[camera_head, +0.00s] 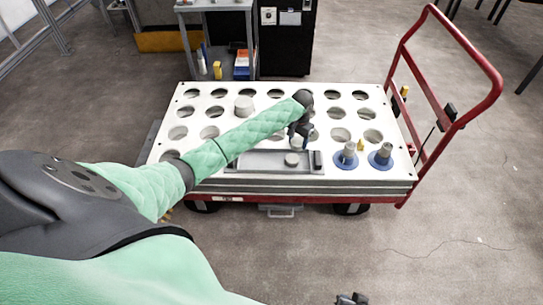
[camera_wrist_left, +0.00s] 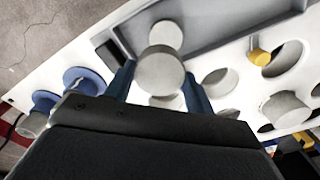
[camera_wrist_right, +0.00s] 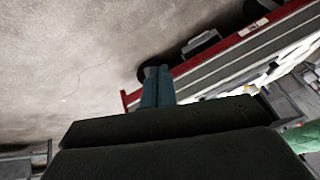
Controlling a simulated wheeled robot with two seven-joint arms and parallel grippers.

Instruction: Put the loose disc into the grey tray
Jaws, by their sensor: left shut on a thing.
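The grey tray (camera_head: 258,168) lies on the front part of the white board. One pale round disc (camera_head: 292,160) sits inside it, also visible in the left wrist view (camera_wrist_left: 166,34). My left gripper (camera_head: 298,137) is shut on another pale disc (camera_wrist_left: 160,70), held between its two blue fingers (camera_wrist_left: 159,85). The held disc is near the tray's back edge and looks raised; its exact height is unclear. My right gripper (camera_wrist_right: 157,86) has its fingers together, off the cart's front side, with nothing seen between them.
The white board (camera_head: 215,94) has rows of round holes and rests on a red-handled cart (camera_head: 492,75). Another pale disc (camera_head: 243,106) stands on the board. Two blue-based posts (camera_head: 345,160) (camera_head: 381,160) stand right of the tray. A grey shelf (camera_head: 216,5) is behind.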

